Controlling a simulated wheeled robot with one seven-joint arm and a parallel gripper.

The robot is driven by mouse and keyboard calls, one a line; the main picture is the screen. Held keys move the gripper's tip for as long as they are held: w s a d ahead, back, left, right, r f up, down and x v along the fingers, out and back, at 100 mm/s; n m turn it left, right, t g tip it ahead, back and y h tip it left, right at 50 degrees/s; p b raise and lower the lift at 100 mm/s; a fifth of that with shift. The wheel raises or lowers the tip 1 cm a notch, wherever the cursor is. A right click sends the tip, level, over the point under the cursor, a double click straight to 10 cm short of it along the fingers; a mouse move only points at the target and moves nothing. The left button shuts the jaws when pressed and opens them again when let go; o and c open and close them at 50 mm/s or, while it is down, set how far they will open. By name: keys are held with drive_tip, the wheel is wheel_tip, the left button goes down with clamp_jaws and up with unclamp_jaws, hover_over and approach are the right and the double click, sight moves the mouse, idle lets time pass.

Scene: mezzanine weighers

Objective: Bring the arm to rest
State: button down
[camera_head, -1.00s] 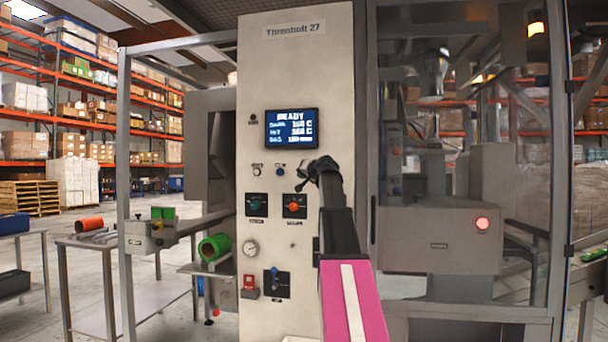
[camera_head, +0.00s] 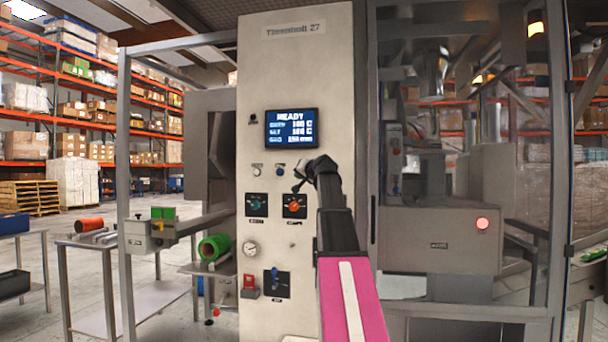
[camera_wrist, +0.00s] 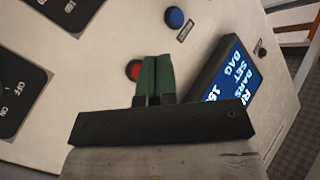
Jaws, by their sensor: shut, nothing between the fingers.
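My arm reaches up in the head view in front of the machine's pale control panel (camera_head: 337,90). My gripper (camera_head: 299,181) is small there, below the lit screen (camera_head: 292,129) that reads READY. In the wrist view the two green fingers of my gripper (camera_wrist: 153,62) are side by side, shut and empty. They partly cover a red button (camera_wrist: 132,70). Whether they touch the panel cannot be told. A blue button (camera_wrist: 174,17) is above them and the screen (camera_wrist: 226,74) is to their right.
Dark plates with rotary knobs, green (camera_head: 256,204) and orange (camera_head: 294,205), are close under my gripper. A gauge (camera_head: 249,248) and a red switch (camera_head: 249,287) are lower. A glazed machine bay (camera_head: 440,230) stands right; a table (camera_head: 90,240) stands left.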

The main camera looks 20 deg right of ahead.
drive_tip(key=s+a+f+n+g, duration=0.15)
drive_tip(key=a+f, duration=0.25)
drive_tip(key=f, duration=1)
drive_tip(key=s+a+f+g, duration=0.25)
drive_tip(key=a+f, duration=0.25)
drive_tip(key=f, duration=0.8)
drive_tip(key=s+a+f+n+g, duration=0.1)
drive_tip(key=a+f+g, duration=0.25)
drive_tip(key=f, duration=1.05)
drive_tip(key=s+a+f+n+g+h, duration=0.1)
drive_tip(key=s+a+f+g, duration=0.1)
drive_tip(key=s+f, duration=0.7)
drive_tip(key=s+a+f+g+h, duration=0.1)
drive_tip(key=s+a+f+g, duration=0.2)
drive_tip(key=s+f, duration=0.6)
drive_tip(key=s+a+f+n+g+h, duration=0.1)
drive_tip(key=s+a+f+g, duration=0.2)
drive_tip(key=s+f, duration=0.6)
wheel_tip(320, 180, down, 5)
drive_tip(key=shift+a+f+n, duration=0.1)
drive_tip(key=shift+a+n, duration=0.25)
drive_tip(key=shift+a, duration=0.7)
